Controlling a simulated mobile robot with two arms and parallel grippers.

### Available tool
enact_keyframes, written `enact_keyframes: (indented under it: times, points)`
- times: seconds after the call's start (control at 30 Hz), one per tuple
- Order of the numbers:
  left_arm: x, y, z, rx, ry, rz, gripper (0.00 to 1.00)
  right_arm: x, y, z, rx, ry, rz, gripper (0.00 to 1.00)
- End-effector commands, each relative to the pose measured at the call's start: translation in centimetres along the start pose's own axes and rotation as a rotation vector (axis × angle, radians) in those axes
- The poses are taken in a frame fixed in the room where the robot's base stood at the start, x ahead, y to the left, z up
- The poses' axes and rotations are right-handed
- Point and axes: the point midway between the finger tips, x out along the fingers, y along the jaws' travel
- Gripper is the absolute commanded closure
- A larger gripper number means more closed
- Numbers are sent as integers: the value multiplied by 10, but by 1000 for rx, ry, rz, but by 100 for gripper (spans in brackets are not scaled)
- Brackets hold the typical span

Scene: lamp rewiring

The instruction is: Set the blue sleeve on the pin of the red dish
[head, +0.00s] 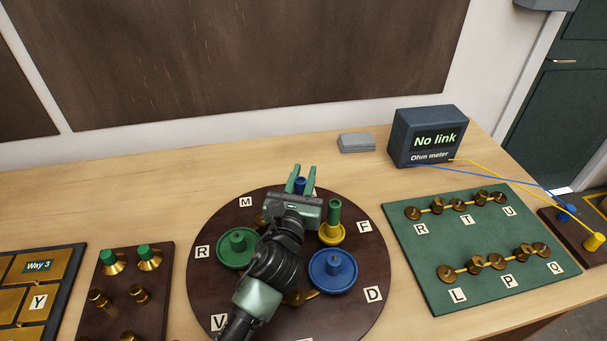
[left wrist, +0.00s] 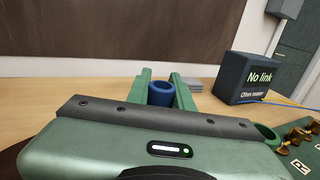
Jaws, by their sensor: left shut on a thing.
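My left gripper (head: 299,181) is over the far part of a round dark board (head: 210,288), with its fingers pointing away. It is shut on the blue sleeve (head: 299,187), which stands upright between the green fingers. In the left wrist view the blue sleeve (left wrist: 161,94) shows its open round top between the fingertips. I cannot make out a red dish or its pin; my arm and gripper cover the middle of the board. My right gripper is not in view.
A green terminal board (head: 455,240) and an ohm meter (head: 428,136) reading "No link" stand right. Table behind is mostly clear.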

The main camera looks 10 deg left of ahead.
Motion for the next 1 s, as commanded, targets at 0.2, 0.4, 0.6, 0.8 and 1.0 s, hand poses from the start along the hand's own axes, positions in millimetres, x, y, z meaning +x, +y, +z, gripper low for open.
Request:
enact_keyframes:
  times: [0.2, 0.4, 0.6, 0.8, 1.0]
  points:
    - [0, 0, -5, 1, 0, 0, 100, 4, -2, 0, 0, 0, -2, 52]
    - [0, 0, -5, 0, 0, 0, 53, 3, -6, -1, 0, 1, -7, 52]
    - [0, 0, -5, 0, 0, 0, 53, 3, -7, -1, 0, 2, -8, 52]
    - [-11, 0, -7, 0, 2, 0, 53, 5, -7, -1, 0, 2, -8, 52]
    - [-46, 0, -8, 0, 2, -1, 53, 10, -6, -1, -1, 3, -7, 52]
